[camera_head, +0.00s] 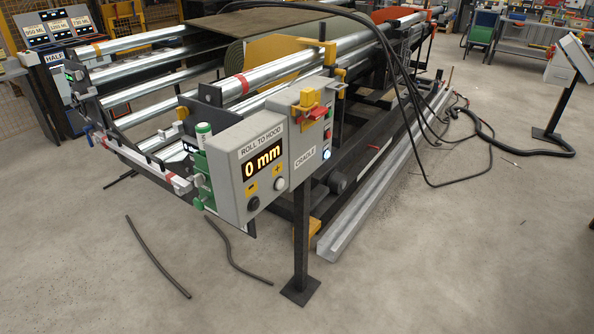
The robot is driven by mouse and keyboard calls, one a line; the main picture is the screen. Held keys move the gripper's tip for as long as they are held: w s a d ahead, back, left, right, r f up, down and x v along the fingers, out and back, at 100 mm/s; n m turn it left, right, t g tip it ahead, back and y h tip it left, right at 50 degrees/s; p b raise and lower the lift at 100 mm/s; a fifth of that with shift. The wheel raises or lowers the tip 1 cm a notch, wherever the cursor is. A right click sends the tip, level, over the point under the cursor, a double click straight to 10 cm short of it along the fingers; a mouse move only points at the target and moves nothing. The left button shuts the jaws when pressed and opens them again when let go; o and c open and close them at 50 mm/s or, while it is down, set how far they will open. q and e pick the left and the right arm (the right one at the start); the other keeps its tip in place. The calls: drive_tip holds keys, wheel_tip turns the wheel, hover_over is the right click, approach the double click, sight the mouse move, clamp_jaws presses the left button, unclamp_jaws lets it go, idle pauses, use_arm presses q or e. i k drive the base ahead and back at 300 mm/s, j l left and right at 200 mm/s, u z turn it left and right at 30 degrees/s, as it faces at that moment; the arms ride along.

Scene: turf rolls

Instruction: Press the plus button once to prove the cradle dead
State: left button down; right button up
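A grey control box (236,160) stands on a dark post in the middle of the camera_head view. Its front carries a "ROLL TO HOOD" label and a lit display (263,158) reading "0 mm". Below the display, a pale round plus button (280,184) sits under a yellow plus sign. A dark round minus button (253,203) is to its left. The box's right side has a "CRADLE" label (305,158), a red and yellow switch (309,109) and a blue-white lit button (326,155). The cradle's long silver rollers (285,72) stretch away behind the box. Neither gripper is in view.
The post's square foot (301,290) stands on open concrete floor. Two dark rods (155,258) lie at the front left. Black cables (425,150) and a long metal channel (375,185) lie to the right. A second panel stand (556,105) is far right.

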sight(280, 183)
drive_tip(key=i+l, duration=0.15)
drive_tip(key=l, duration=0.15)
drive_tip(key=i+l+u, duration=0.15)
drive_tip(key=l, duration=0.15)
drive_tip(key=i+l, duration=0.15)
drive_tip(key=l, duration=0.15)
drive_tip(key=i+l+u, duration=0.1)
drive_tip(key=l, duration=0.2)
drive_tip(key=i, duration=0.05)
